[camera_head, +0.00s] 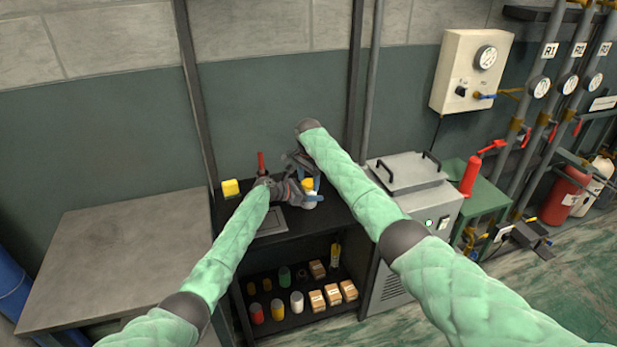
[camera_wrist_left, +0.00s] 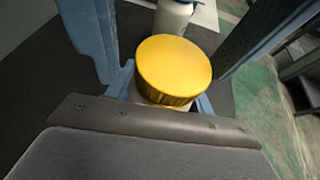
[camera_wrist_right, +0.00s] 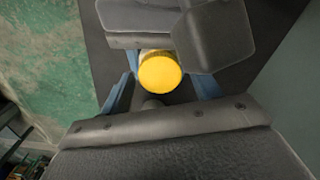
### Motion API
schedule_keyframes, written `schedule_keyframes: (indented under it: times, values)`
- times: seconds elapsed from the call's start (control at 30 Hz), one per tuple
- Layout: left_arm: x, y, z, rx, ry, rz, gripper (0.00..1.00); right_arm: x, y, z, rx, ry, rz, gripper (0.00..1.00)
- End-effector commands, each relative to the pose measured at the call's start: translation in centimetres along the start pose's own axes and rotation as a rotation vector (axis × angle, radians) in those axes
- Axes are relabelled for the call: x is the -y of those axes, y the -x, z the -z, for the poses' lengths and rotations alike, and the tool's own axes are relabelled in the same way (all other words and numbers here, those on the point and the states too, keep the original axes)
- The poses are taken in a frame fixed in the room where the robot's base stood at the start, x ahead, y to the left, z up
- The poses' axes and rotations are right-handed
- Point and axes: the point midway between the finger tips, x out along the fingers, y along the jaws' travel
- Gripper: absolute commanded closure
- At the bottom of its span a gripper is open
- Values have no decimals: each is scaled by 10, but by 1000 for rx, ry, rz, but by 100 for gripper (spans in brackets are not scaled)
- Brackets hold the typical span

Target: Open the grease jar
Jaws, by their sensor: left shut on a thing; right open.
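The grease jar with its round yellow lid (camera_wrist_left: 173,68) stands upright on the dark bench top. The lid is on the jar. It also shows in the right wrist view (camera_wrist_right: 160,72) and, small, in the head view (camera_head: 308,185). My left gripper (camera_head: 297,192) is shut on the jar's body below the lid, its blue fingers on both sides; the body is mostly hidden. My right gripper (camera_head: 309,176) is open over the jar, its blue fingers spread apart on both sides of the lid. I cannot see either finger touching the lid.
A white bottle (camera_wrist_left: 174,18) stands close behind the jar. A yellow block (camera_head: 231,188) and a red-handled tool (camera_head: 261,163) are at the back left of the bench. A grey machine (camera_head: 410,205) borders it on the right. Lower shelves hold cans and boxes.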

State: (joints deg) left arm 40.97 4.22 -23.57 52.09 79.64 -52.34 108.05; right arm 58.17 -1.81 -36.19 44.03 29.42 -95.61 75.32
Motion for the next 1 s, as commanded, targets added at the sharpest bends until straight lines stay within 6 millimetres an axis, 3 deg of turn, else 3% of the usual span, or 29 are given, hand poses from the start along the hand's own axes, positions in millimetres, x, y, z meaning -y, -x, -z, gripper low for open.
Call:
schedule_keyframes:
  times: [0.17,0.4,0.57,1.0]
  values:
    - [0,0,0,0,0,0,100,0,0,0,0,0,0,39]
    - [0,0,0,0,0,0,100,0,0,0,0,0,0,83]
    - [0,0,-1,1,0,0,100,0,0,0,0,9,0,83]
    - [0,0,-1,1,0,0,100,0,0,0,0,298,0,83]
